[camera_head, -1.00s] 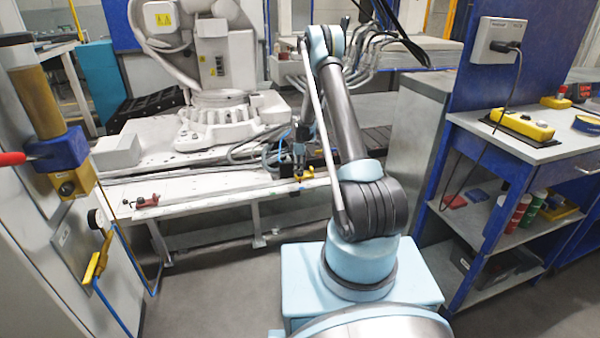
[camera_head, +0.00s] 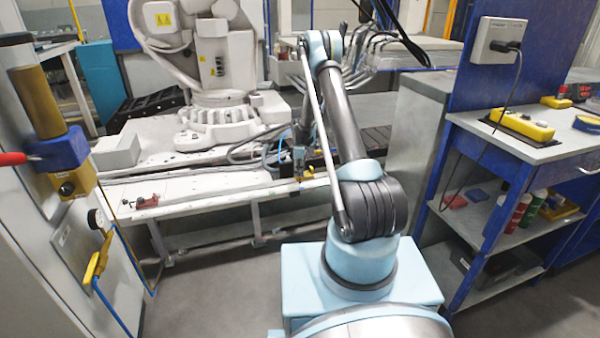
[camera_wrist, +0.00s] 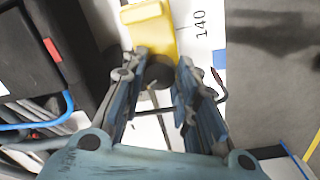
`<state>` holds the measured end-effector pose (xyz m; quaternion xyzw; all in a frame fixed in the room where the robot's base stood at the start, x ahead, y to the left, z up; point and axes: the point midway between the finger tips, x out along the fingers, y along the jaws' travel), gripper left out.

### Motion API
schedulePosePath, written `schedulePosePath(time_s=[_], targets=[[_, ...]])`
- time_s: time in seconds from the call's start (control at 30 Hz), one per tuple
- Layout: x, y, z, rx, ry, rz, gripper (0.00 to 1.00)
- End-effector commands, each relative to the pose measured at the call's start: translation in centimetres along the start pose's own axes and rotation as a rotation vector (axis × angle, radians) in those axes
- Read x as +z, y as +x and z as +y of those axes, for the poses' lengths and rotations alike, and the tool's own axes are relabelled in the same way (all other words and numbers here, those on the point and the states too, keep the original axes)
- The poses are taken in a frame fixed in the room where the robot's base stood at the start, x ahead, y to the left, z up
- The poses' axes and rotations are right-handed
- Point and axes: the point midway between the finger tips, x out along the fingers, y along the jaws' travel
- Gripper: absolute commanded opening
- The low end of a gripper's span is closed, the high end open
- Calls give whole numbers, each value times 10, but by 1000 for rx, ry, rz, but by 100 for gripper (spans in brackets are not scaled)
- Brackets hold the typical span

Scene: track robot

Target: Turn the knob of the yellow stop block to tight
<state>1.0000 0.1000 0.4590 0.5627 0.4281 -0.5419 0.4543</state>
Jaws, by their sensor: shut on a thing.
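The yellow stop block (camera_wrist: 153,30) stands at the top middle of the wrist view, on a white surface with a printed scale. Its dark round knob (camera_wrist: 157,73) faces my gripper. My gripper (camera_wrist: 160,72) has its two fingers on either side of the knob, shut on it. The fingers partly hide the knob, and I cannot tell how far it is turned. In the head view the block shows only as a small yellow spot (camera_head: 307,172) at the rail, beside my gripper (camera_head: 300,165).
A small red stop (camera_head: 146,201) sits on the left part of the white rail bench (camera_head: 200,187). A black housing with cables (camera_wrist: 45,50) lies close on the left in the wrist view. A shelf workbench (camera_head: 500,150) stands at the right.

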Motion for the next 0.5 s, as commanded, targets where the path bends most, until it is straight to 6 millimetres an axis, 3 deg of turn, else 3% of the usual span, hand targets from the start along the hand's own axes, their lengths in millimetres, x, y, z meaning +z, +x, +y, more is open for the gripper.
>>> schedulePosePath(time_s=[0.27,0.5], targets=[[0,0,0,0,79,-4,4],[0,0,0,1,257,-13,4]])
